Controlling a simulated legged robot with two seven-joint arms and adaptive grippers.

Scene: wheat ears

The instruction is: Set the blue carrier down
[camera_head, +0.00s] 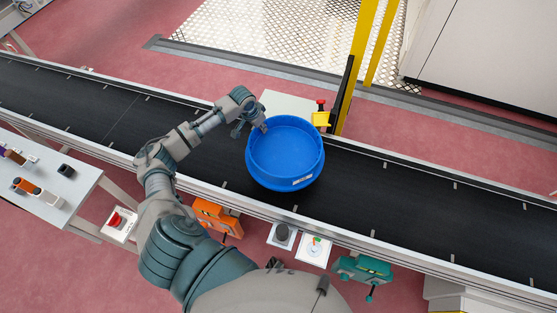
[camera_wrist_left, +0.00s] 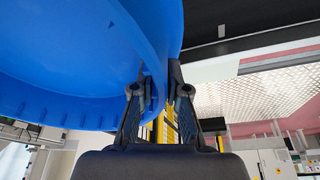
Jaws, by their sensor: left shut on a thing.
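The blue carrier (camera_head: 284,152) is a round, open, empty tub with a small white label on its near side. It is over the black conveyor belt (camera_head: 400,205) in the head view; I cannot tell whether its base touches the belt. My left gripper (camera_head: 262,126) is shut on its upper left rim. In the left wrist view the carrier (camera_wrist_left: 75,60) fills the upper left, and its wall runs between the fingers of my left gripper (camera_wrist_left: 160,85). My right gripper is not in view.
The belt is clear on both sides of the carrier. A yellow post (camera_head: 357,65) and a yellow box with a red button (camera_head: 321,117) stand just behind it. Orange (camera_head: 217,216) and teal (camera_head: 362,269) devices sit along the near rail. A side table (camera_head: 45,180) is at left.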

